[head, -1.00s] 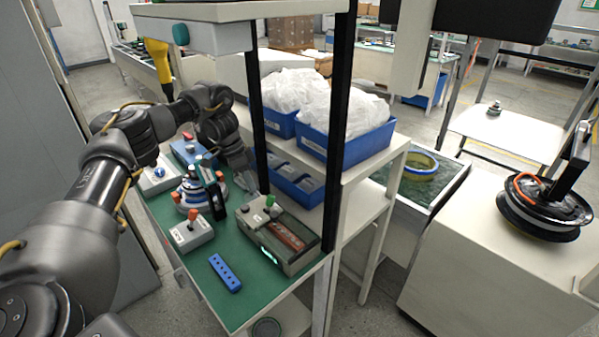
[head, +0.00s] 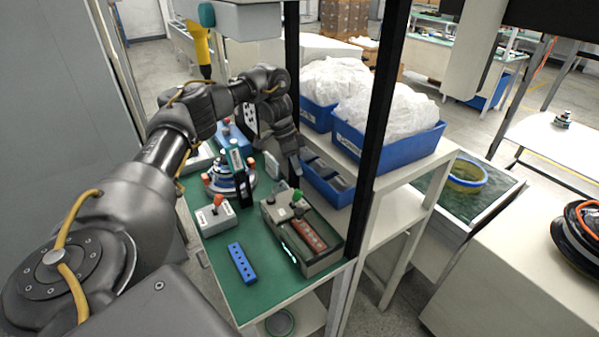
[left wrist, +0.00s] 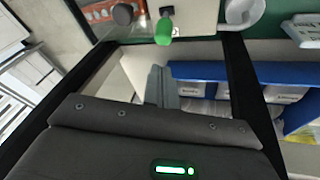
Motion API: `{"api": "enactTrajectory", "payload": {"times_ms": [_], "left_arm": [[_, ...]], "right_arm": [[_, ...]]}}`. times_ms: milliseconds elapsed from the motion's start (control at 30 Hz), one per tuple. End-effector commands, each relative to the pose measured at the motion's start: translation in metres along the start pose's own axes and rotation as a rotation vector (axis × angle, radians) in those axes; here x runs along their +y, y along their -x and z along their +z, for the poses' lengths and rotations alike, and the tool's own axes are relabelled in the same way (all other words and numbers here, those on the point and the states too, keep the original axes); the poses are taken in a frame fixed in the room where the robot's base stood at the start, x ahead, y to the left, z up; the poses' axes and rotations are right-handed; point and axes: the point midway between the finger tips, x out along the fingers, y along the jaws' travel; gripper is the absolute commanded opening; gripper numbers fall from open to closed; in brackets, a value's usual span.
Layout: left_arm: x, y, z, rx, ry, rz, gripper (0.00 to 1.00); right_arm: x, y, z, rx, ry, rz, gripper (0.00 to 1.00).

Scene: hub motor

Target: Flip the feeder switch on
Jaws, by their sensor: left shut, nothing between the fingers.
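The feeder box (head: 303,236) is a grey-green case with a red-orange panel on the green bench top, near its right edge. A switch with a green tip (head: 298,197) stands up from its top; it also shows in the left wrist view (left wrist: 163,30), near the top edge. My left gripper (head: 297,168) is shut and empty, just behind the green-tipped switch in the head view. Its fingers (left wrist: 160,86) point toward the switch in the left wrist view, with a visible gap. I cannot tell the switch's setting. My right gripper is out of view.
A black rack post (head: 372,120) rises right of the gripper. Blue bins (head: 385,147) with white bags sit on the shelf behind it. The bench front is clear.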

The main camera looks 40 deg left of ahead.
Motion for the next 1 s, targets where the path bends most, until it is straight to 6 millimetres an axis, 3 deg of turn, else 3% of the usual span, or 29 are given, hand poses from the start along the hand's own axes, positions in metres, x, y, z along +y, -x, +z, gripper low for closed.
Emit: {"api": "enactTrajectory", "payload": {"times_ms": [167, 500, 1000], "left_arm": [[0.001, -0.035, 0.002, -0.002, 0.002, 0.005, 0.00], [0.001, -0.075, 0.000, -0.002, 0.001, 0.002, 0.00], [0.000, -0.082, 0.000, 0.004, -0.001, -0.001, 0.00]], "right_arm": [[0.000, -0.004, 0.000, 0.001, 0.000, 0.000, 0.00], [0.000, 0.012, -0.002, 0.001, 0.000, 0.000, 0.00], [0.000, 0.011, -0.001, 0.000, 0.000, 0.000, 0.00]]}}
